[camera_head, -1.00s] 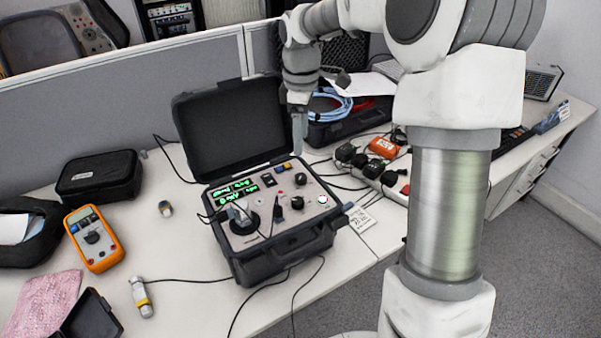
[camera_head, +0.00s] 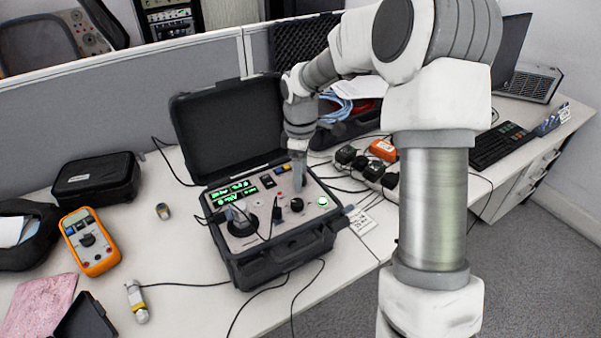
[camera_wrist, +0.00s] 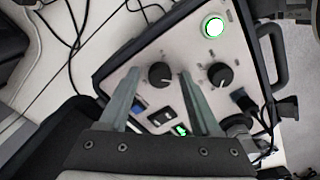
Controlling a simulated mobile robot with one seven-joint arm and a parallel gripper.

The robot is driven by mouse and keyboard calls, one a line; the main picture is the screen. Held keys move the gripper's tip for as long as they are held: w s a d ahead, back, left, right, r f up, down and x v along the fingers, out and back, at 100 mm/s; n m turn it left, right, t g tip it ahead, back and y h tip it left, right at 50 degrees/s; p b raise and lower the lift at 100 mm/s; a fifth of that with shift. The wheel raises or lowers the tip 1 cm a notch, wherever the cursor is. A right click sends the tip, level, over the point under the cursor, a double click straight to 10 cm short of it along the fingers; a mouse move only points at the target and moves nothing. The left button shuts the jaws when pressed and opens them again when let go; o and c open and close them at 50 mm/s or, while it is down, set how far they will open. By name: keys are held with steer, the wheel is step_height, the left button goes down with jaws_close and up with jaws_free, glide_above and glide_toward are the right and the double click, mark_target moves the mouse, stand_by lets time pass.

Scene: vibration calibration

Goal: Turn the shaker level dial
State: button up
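The calibrator is an open black case with a light grey panel (camera_head: 262,205). Its black dials have labels too small to read, so I cannot tell which is the shaker level dial. In the wrist view one black dial (camera_wrist: 160,75) lies between the fingertips of my gripper (camera_wrist: 159,73), which is open with a gap on both sides. A second black dial (camera_wrist: 220,75) is just right of the right finger; it also shows in the head view (camera_head: 297,204). In the head view my gripper (camera_head: 299,187) points down at the panel's back right and hides the first dial.
A lit green button (camera_wrist: 213,27) is near the panel corner. Cables plug into the panel's front left. The raised lid (camera_head: 228,130) stands behind. An orange multimeter (camera_head: 90,241) and a black pouch (camera_head: 97,180) lie left; power plugs (camera_head: 362,163) lie right.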

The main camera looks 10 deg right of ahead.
jaws_close()
stand_by(0.3)
